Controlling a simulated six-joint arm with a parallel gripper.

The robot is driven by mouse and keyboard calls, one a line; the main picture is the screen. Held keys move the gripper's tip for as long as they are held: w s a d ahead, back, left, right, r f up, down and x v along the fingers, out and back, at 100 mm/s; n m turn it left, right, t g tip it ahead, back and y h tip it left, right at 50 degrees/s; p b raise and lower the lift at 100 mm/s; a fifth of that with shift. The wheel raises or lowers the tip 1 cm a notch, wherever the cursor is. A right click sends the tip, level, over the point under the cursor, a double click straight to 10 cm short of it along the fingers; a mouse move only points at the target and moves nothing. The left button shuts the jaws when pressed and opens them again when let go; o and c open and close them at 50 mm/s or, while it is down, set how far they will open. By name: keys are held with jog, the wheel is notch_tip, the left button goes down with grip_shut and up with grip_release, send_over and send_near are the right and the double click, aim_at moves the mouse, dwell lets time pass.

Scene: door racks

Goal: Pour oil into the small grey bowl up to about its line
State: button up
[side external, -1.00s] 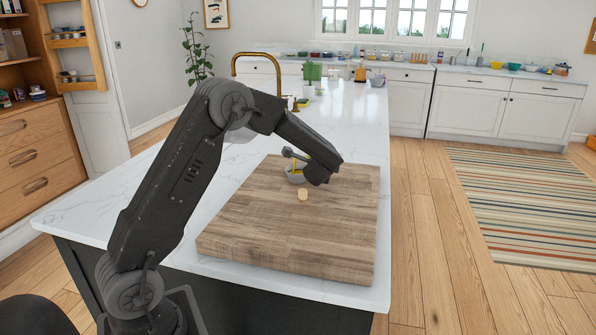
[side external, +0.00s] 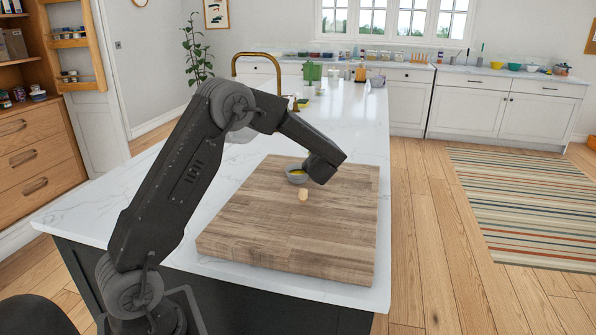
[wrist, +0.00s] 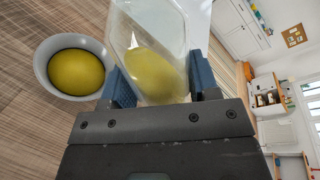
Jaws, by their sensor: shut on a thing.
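The small grey bowl (side external: 297,178) stands on the wooden cutting board, and yellow oil shows inside it. In the wrist view the bowl (wrist: 45,72) is at the left, with a wide pool of yellow oil (wrist: 76,72); no line can be made out. My gripper (wrist: 150,88) is shut on a clear glass vessel (wrist: 150,30) with yellow oil in it, beside the bowl. No stream of oil shows between them. In the side view my gripper (side external: 318,172) is just right of the bowl and its wrist hides the vessel.
A small pale cork-like piece (side external: 303,194) lies on the cutting board (side external: 290,235) in front of the bowl. The board's front is clear.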

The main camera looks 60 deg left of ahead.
jog(key=shift+s+a+r+m, duration=0.15)
jog(key=shift+r+m, duration=0.15)
jog(key=shift+r, duration=0.2)
jog(key=shift+m+y, duration=0.3)
jog(key=shift+m, duration=0.2)
jog(key=shift+w+d+f+m+y, duration=0.1)
jog(key=shift+f+m+y, duration=0.05)
jog(key=shift+f+m, duration=0.35)
jog(key=shift+w+d+f+m+y, duration=0.15)
jog(key=shift+f+m, duration=0.2)
jog(key=shift+m, duration=0.25)
jog(key=shift+r+m, duration=0.1)
jog(key=shift+m, duration=0.3)
jog(key=shift+w+d+m+y, duration=0.2)
jog(key=shift+m+y, duration=0.3)
jog(key=shift+m, duration=0.5)
jog(key=shift+w+r+m, duration=0.1)
jog(key=shift+r+m, duration=0.3)
jog(key=shift+m, duration=0.6)
